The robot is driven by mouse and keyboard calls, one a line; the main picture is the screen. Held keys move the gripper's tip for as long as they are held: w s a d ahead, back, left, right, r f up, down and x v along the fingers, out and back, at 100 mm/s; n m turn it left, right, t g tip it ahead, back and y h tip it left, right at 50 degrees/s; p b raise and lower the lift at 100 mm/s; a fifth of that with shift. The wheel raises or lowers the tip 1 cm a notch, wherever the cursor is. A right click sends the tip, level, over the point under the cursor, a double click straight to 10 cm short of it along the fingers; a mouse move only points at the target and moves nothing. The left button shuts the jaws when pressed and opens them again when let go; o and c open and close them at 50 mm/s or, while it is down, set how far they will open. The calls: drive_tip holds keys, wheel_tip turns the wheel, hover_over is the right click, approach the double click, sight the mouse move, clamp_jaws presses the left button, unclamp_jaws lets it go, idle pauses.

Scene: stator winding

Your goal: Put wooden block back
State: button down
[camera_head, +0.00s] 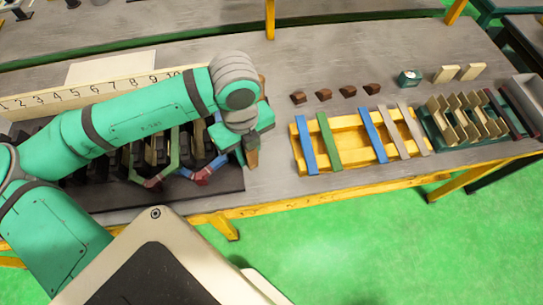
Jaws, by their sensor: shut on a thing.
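My gripper (249,146) is over the right end of the dark stator tray (215,186), left of the yellow rack. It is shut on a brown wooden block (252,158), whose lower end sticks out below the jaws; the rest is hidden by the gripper. Several dark brown wooden blocks stand in a row on the table behind the yellow rack, among them one block at the row's left end (297,97) and one at its right end (372,88). Whether the held block touches anything below is unclear.
The yellow rack (350,168) holds blue, green and grey strips. A green rack (436,127) with several light wooden pieces stands right of it. A numbered board (60,97) lies behind the tray. The grey table (330,60) is clear behind the block row.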

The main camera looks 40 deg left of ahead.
hover_over(270, 164)
drive_tip(key=f, duration=0.6)
drive_tip(key=shift+s, duration=0.3)
drive_tip(key=shift+w+d+f, duration=0.1)
drive_tip(key=shift+w+f, duration=0.05)
drive_tip(key=shift+f, duration=0.75)
drive_tip(key=shift+w+f, duration=0.1)
drive_tip(key=shift+f, duration=0.8)
drive_tip(key=shift+f, duration=0.15)
drive_tip(key=c, duration=1.5)
unclamp_jaws()
drive_tip(key=shift+c, duration=0.2)
wheel_tip(270, 164, up, 12)
